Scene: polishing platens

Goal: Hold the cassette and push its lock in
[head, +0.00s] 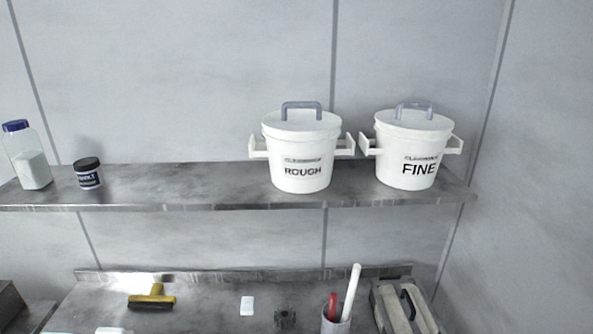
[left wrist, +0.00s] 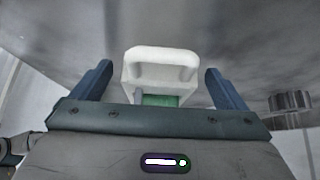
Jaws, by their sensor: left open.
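In the left wrist view, a white block-like piece with a raised loop or frame, which looks like the cassette (left wrist: 160,58), lies ahead between my fingers. A green part (left wrist: 160,100) shows at its near side, partly hidden by my gripper body; I cannot tell whether it is the lock. My left gripper (left wrist: 158,70) is open, with one blue finger on each side of the white piece and a visible gap to both. How far the piece is from the fingertips is hard to judge. Neither gripper shows in the head view.
A dark knobbed part (left wrist: 290,101) stands right of my left gripper. In the head view, white ROUGH (head: 303,150) and FINE (head: 410,150) buckets stand on the shelf (head: 200,190). Below are a yellow-handled tool (head: 152,298), a small white piece (head: 247,306) and a cup (head: 336,323).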

